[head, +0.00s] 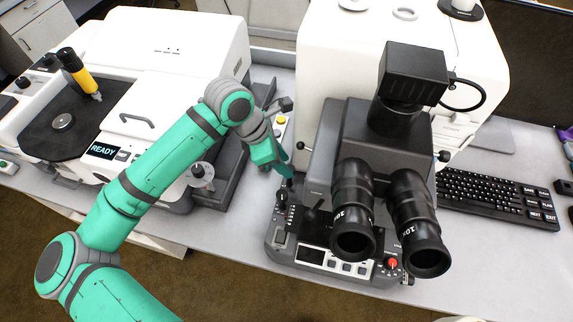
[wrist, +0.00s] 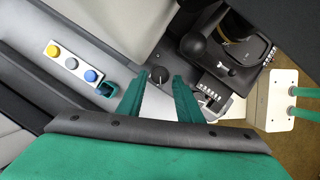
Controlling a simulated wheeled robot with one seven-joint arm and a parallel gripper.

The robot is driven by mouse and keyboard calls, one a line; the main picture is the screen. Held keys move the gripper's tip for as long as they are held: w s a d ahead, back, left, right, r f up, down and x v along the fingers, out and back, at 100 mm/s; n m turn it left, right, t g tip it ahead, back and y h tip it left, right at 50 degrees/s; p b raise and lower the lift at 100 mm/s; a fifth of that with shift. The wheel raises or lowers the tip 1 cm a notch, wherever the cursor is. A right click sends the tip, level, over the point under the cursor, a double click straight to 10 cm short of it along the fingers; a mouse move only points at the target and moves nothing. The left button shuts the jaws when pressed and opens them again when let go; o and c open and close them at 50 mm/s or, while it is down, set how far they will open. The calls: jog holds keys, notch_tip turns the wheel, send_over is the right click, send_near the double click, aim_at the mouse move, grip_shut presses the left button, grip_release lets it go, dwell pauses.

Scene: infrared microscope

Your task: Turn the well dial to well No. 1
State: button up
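The microscope (head: 345,140) stands in the middle of the bench, with a dark control base under its eyepieces. A black round knob (wrist: 158,75) sits on the left part of this base; in the head view it shows at the base's left edge (head: 281,198). I take it for the well dial, but its markings are too small to read. My gripper (head: 284,176) points down just above and behind this knob. In the wrist view its two green fingers (wrist: 158,90) are apart and empty, with the knob visible in the gap between their tips. They appear clear of it.
A button box (wrist: 72,63) with yellow, white and blue buttons lies left of the knob. A red knob (head: 393,263) sits at the base's front right. The eyepieces (head: 352,215) overhang the base. A white instrument (head: 165,85) reading READY stands left; a keyboard (head: 490,195) lies right.

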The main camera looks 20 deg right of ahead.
jog(key=shift+x, duration=1.25)
jog(key=shift+c, duration=0.6)
jog(key=c, duration=0.7)
jog(key=shift+o, duration=0.2)
jog(key=shift+n, duration=0.3)
jog(key=n+t, duration=0.2)
jog(key=n, duration=0.2)
jog(key=shift+s, duration=0.15)
jog(key=n+t, duration=0.1)
jog(key=n, duration=0.2)
jog(key=n+y, duration=0.1)
jog(key=n, duration=0.1)
jog(key=shift+s+d+n+t, duration=0.1)
jog(key=shift+d+n+t, duration=0.05)
jog(key=shift+n+t, duration=0.25)
